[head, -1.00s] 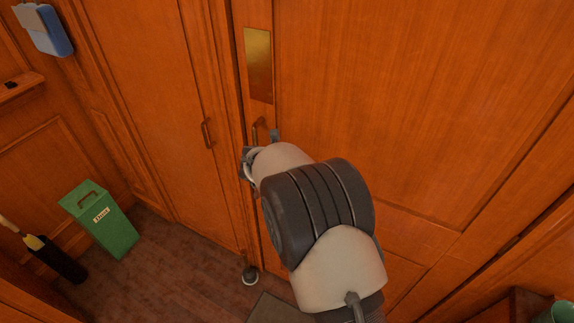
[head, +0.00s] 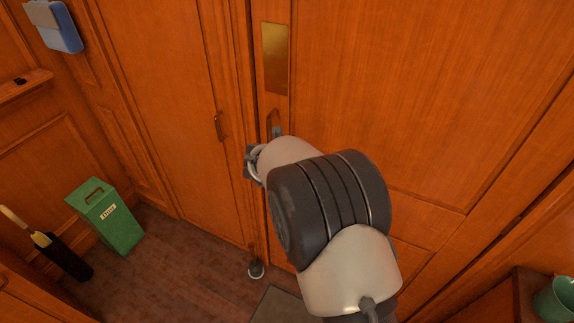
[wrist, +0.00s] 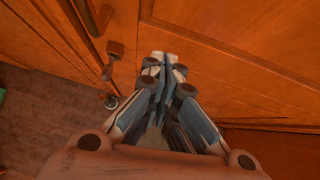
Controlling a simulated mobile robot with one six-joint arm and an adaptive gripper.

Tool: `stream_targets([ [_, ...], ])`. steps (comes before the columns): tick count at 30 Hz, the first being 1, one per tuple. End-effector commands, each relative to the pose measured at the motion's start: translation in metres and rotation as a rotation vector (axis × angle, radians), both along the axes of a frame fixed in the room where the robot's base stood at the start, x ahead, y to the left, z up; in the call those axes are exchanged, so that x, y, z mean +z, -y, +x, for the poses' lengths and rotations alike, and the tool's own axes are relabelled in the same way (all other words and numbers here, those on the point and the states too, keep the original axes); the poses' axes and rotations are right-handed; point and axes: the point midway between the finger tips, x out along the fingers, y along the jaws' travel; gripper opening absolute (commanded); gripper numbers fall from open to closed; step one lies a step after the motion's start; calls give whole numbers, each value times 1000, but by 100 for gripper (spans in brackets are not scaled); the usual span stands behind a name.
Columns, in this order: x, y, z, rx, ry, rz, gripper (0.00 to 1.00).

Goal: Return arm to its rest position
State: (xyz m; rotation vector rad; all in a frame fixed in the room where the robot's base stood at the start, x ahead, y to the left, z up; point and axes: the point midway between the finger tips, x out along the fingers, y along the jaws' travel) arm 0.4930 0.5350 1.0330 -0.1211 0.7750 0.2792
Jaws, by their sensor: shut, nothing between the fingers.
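My arm reaches up from the lower right of the head view toward a wooden door (head: 430,100). My gripper (wrist: 163,58) shows in the wrist view with its fingers together and nothing between them. Its tips are close to the door's face; I cannot tell whether they touch it. In the head view my arm hides most of the gripper. A door handle (head: 271,124) stands just above the wrist in the head view. A handle (wrist: 115,52) also shows left of the fingertips in the wrist view, apart from them.
A brass plate (head: 275,58) is on the door. A cabinet door with a handle (head: 218,127) is to the left. A green bin (head: 112,222) and a dark umbrella holder (head: 64,258) stand on the floor at left. A green pot (head: 556,300) is at lower right.

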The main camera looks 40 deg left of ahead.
Motion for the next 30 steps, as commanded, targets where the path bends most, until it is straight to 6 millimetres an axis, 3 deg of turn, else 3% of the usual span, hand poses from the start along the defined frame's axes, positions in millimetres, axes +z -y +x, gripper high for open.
stream_targets([
  [1, 13, 0, -8, 3, 3, 3, 0],
  [6, 36, 6, -33, 1, 2, 1, 0],
  [12, 53, 9, -52, 0, 0, 0, 0],
  [23, 59, 12, -55, 7, 4, -3, 0],
  [26, 81, 19, -40, 67, 40, -14, 0],
  [29, 127, 37, -14, 214, 129, -57, 0],
  [30, 151, 49, -3, 297, 180, -92, 0],
])
